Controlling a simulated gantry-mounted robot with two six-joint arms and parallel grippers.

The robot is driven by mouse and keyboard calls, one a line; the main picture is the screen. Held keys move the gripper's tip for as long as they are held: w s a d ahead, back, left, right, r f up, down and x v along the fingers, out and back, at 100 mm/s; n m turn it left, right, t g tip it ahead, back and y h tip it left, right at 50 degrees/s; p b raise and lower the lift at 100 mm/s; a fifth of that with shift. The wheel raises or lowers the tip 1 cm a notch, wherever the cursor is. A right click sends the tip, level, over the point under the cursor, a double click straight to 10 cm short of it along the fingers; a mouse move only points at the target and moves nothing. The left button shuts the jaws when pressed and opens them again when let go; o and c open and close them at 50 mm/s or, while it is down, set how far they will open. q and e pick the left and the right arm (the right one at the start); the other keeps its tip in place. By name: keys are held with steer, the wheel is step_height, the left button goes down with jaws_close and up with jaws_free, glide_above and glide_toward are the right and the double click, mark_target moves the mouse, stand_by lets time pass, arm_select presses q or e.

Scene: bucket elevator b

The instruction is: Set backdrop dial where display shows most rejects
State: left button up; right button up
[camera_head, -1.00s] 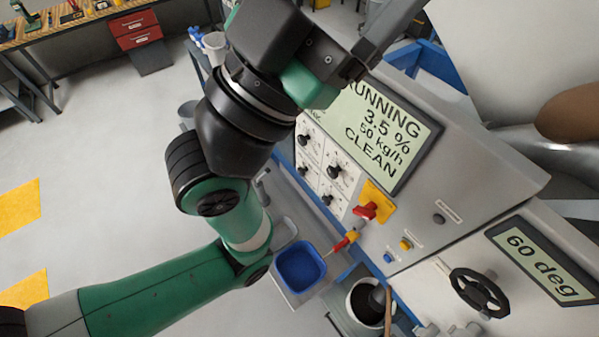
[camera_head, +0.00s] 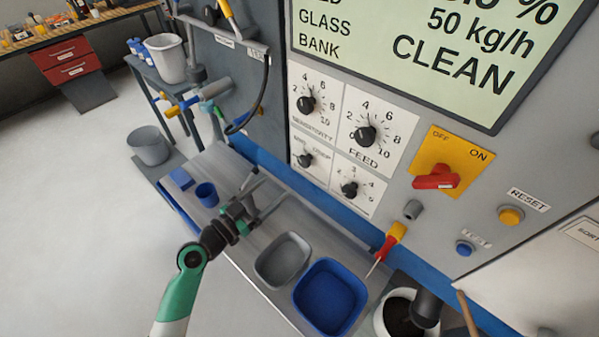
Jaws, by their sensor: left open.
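The grey panel holds several black dials: the SENSITIVITY dial (camera_head: 305,104), the FEED dial (camera_head: 365,137), a lower-left dial (camera_head: 305,160) and a lower-right dial (camera_head: 349,189) with a small numbered scale. The lower labels are too small to read surely, so I cannot tell which is the backdrop dial. The display (camera_head: 440,50) above shows GLASS, BANK, 50 kg/h and CLEAN; its top is cut off and the percent figure is only partly visible. My left gripper (camera_head: 264,190) is open and empty, left of and below the dials, over the bench and apart from the panel. My right gripper is out of view.
A red switch (camera_head: 436,178) on a yellow plate, an orange RESET button (camera_head: 511,215) and a blue button (camera_head: 464,248) sit right of the dials. A screwdriver (camera_head: 388,243) juts out below. Grey (camera_head: 284,260) and blue (camera_head: 330,297) trays lie on the metal bench.

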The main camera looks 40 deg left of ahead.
mark_target(302, 162)
arm_select(q)
steer(key=w, duration=1.1)
steer(key=shift+w+a+r, duration=0.1)
steer(key=shift+w+a, duration=0.15)
steer(key=shift+w, duration=0.05)
jaws_close()
